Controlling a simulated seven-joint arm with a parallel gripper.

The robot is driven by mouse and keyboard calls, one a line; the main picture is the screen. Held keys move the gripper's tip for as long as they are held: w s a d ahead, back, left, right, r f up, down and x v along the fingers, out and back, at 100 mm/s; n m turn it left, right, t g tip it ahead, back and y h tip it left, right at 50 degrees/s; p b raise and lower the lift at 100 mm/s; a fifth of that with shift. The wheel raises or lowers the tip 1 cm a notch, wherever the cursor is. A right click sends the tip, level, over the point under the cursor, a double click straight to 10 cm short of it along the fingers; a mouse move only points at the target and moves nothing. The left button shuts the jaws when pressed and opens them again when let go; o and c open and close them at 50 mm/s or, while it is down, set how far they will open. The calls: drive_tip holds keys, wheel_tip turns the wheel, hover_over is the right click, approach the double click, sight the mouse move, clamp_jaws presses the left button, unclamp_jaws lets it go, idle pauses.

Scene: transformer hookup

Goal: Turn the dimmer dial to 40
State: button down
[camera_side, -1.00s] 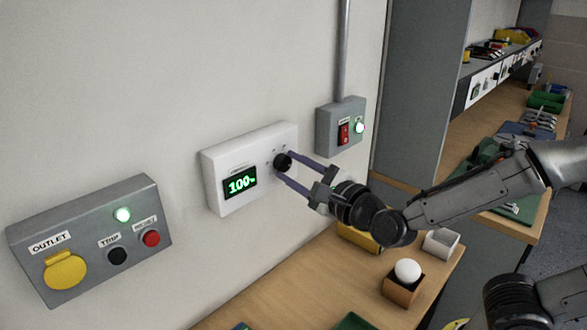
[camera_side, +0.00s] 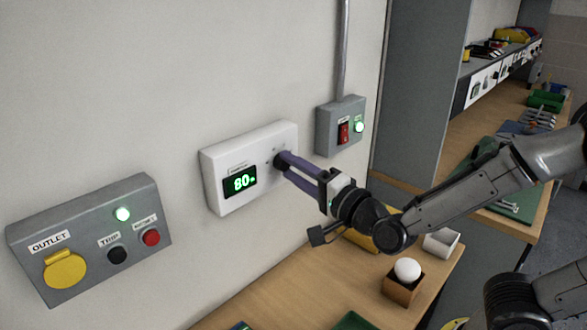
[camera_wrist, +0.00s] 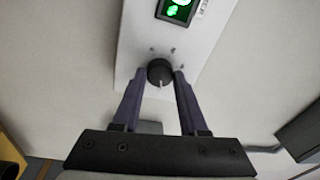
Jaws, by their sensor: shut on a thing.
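The white dimmer box (camera_side: 222,160) is fixed to the wall, and its green display (camera_side: 240,181) reads 80. The black dimmer dial (camera_wrist: 160,73) is on the face of the box, with a pale pointer mark on it in the wrist view. In the side view the dial (camera_side: 279,160) is partly hidden by my fingers. My gripper (camera_side: 286,162) is shut on the dial, one purple finger on each side of it. It also shows in the wrist view (camera_wrist: 160,78), where the display is cut off at the top edge.
A grey outlet box (camera_side: 90,275) with a yellow cover and black and red buttons is on the wall at left. A grey switch box (camera_side: 327,125) with a red switch and lit green lamp is at right. Below is a wooden bench (camera_side: 285,290) with an orange-brown block (camera_side: 402,290) bearing a white ball.

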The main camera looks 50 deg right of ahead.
drive_tip(key=n, duration=0.5)
drive_tip(key=shift+d+y, duration=0.1)
drive_tip(key=shift+y, duration=0.2)
drive_tip(key=n, duration=0.5)
drive_tip(key=shift+y, duration=0.4)
drive_tip(key=n, duration=0.5)
drive_tip(key=shift+d+y, duration=0.1)
drive_tip(key=shift+y, duration=0.2)
drive_tip(key=shift+n+y, duration=0.3)
drive_tip(key=shift+n, duration=2.1)
drive_tip(key=shift+c, duration=2.2)
unclamp_jaws()
